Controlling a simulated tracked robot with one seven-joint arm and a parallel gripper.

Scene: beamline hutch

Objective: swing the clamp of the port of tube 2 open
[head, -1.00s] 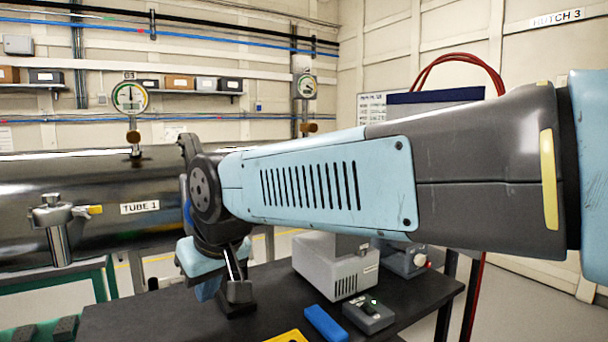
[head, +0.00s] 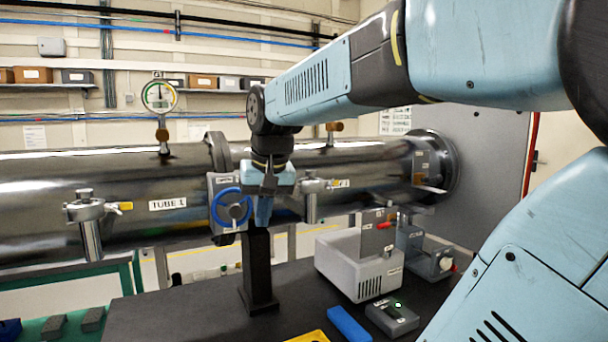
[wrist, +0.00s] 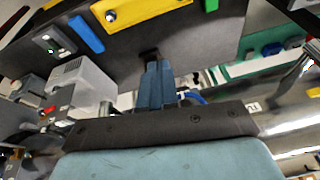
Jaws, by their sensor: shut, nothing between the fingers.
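The port of tube 2 (head: 311,200) is a metal stub with a clamp cap, right of the blue handwheel. Its clamp (head: 325,185) has a small yellow-tipped lever pointing right; whether it is latched is too small to tell. The tube 2 body (head: 370,165) runs to the right; no label for it shows. My gripper (head: 263,222) points down just left of this port, in front of the tubes and apart from the clamp as far as I can tell. Its blue fingers are together and empty. They also show shut in the wrist view (wrist: 153,70).
A black post (head: 259,275) stands below my gripper on the dark bench (head: 200,310). The blue handwheel (head: 232,206) is close on the left. A grey box (head: 350,265) stands right. Tube 1's port (head: 90,225) is at far left.

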